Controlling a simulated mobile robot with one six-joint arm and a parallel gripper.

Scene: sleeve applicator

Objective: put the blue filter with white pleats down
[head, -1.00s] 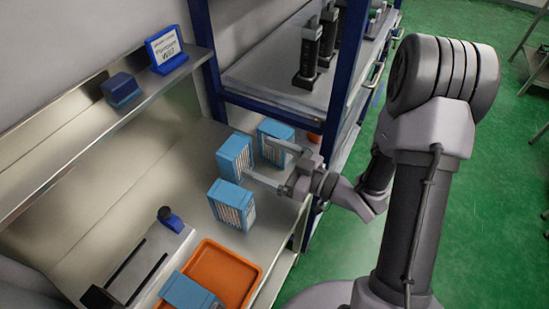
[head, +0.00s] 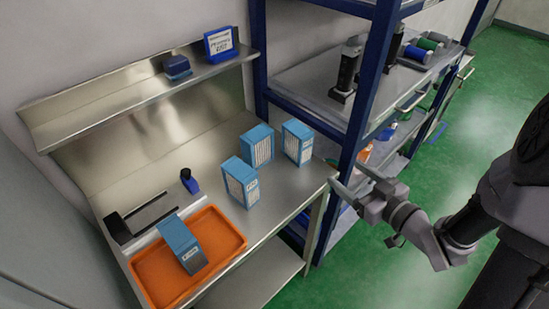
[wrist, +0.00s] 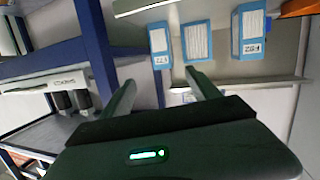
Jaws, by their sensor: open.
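Three blue filters with white pleats stand upright on the steel bench in the head view: one at the back right (head: 298,142), one in the middle (head: 257,146) and one nearer the front (head: 240,182). I cannot tell which of them the task names. All three also show in the wrist view, as the left filter (wrist: 160,45), the middle filter (wrist: 198,42) and the right filter (wrist: 248,32). My gripper (head: 348,180) is open and empty, off the bench's right end and apart from the filters.
An orange tray (head: 232,238) holds a blue and grey block (head: 183,243). A blue-handled tool (head: 189,181) stands beside a black-railed fixture (head: 122,230). A blue rack post (head: 361,95) rises close behind my gripper. The upper shelf (head: 110,93) carries a sign and a blue block.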

